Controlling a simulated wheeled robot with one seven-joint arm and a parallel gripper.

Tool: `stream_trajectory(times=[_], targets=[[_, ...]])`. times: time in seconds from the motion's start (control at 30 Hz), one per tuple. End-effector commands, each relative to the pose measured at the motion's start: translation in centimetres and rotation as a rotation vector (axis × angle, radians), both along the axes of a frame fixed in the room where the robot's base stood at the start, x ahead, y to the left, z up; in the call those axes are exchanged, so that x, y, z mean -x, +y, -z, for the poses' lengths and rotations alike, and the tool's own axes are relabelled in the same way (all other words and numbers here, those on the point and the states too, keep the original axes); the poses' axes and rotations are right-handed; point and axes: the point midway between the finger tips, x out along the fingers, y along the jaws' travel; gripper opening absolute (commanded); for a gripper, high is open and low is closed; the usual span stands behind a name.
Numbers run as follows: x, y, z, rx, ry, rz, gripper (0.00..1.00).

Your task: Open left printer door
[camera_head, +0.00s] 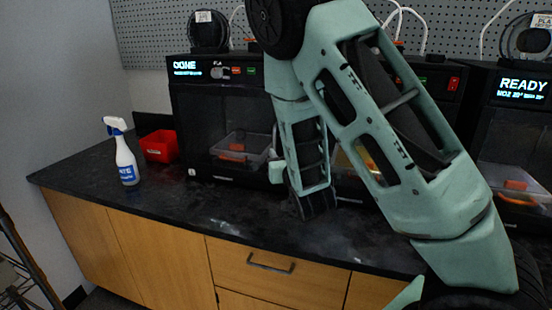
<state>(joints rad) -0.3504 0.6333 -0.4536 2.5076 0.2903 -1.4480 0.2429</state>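The left printer (215,75) is a black box at the back of the counter, its display reading "DONE". Its dark front door (215,140) looks shut. Through it I see a clear tray with an orange part. My gripper (318,212) hangs in front of the counter's middle, right of the left printer, fingers pointing down. I cannot make out whether its fingers are open or shut. My green arm covers most of the middle printer (440,80). The right printer (520,130), reading "READY", stands at the right edge.
A white spray bottle (122,155) with a blue label and a red bin (160,146) stand left of the left printer. The black countertop (190,222) is clear in front of the left printer. Wooden drawers (270,275) lie below.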

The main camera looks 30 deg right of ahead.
Motion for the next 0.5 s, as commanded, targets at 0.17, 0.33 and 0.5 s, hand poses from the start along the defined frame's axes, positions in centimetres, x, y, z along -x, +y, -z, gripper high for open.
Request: stream_trajectory(times=[0.17,0.33,0.5], targets=[[-0.4,-0.2,0.5,-0.002,-0.004,-0.002,0.31],[-1.6,-0.7,-0.2,0.001,-0.001,-0.002,0.31],[-4.1,-1.6,-0.2,0.001,0.003,-0.002,0.31]])
